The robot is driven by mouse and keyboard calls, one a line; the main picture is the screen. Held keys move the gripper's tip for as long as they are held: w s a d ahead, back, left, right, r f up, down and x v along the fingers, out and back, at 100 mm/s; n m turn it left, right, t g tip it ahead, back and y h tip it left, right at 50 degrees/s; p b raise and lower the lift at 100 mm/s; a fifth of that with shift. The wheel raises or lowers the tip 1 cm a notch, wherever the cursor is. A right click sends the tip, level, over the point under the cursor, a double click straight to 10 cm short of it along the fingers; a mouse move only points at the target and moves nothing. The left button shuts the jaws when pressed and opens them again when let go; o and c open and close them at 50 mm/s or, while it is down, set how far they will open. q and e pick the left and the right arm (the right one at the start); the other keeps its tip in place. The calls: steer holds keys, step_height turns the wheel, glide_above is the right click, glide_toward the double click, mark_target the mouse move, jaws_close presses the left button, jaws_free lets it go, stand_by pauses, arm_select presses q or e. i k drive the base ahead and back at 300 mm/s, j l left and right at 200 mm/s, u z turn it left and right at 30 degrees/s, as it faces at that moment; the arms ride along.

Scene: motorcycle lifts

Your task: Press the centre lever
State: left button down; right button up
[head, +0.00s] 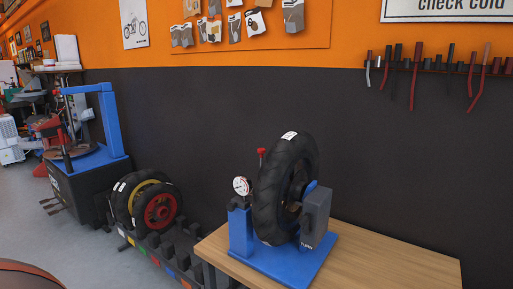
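A blue wheel stand (272,262) sits on a wooden bench and carries an upright black tyre (270,205). A thin lever with a red knob (261,152) sticks up just left of the tyre; its lower part is hidden. I cannot tell whether it is the centre lever. A round white dial gauge (241,186) tops the blue post left of the tyre. A grey box (315,217) is on the stand's right side. Neither of my grippers is in view.
The wooden bench top (390,265) is clear right of the stand. A low rack (160,262) with several wheels stands left of it. A blue and black machine (88,185) is farther left. Tools (415,75) hang on the wall at the upper right.

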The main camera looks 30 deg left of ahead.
mark_target(261, 151)
steer(key=i+j+z, duration=0.15)
steer(key=j+z, duration=0.15)
steer(key=j, duration=0.95)
steer(key=j+z, duration=0.25)
steer(key=j, duration=1.05)
